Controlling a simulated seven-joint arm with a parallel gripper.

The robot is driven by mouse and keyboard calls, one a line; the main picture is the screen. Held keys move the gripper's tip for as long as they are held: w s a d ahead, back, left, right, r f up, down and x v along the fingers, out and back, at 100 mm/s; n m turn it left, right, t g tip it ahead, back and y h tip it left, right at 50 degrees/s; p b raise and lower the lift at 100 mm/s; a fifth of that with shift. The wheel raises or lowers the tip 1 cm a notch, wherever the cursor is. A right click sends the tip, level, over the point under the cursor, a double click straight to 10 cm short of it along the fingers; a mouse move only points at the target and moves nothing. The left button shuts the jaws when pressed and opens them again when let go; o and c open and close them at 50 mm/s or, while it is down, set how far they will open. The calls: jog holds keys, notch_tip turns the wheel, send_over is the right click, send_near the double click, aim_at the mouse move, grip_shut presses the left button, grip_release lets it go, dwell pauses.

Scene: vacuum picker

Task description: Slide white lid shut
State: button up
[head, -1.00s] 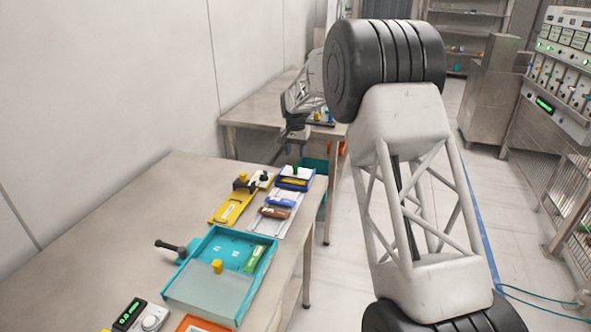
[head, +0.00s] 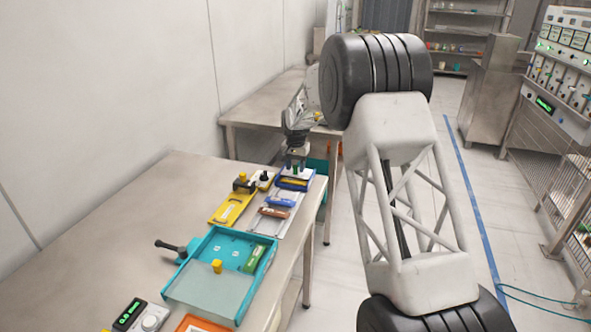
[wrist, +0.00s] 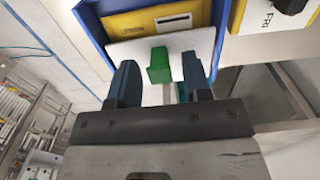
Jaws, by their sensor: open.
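The white lid (wrist: 192,45) lies in a blue tray (wrist: 82,48) and carries a green knob (wrist: 159,66). It covers part of the tray, and a yellow item (wrist: 130,24) with a white label shows beyond its edge. My gripper (wrist: 160,82) is open, with one dark finger on each side of the knob and gaps left between. In the head view my gripper (head: 297,167) is over the blue tray (head: 294,185) at the far end of the table and hides much of the lid there.
A white tray (head: 266,225) with blue and brown items lies just nearer. A yellow holder (head: 228,208) stands to its left. A teal tray (head: 213,238) with a clear cover is nearer still. The table's (head: 150,205) left part is bare.

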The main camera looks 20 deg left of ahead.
jog(key=shift+f, duration=0.65)
grip_shut()
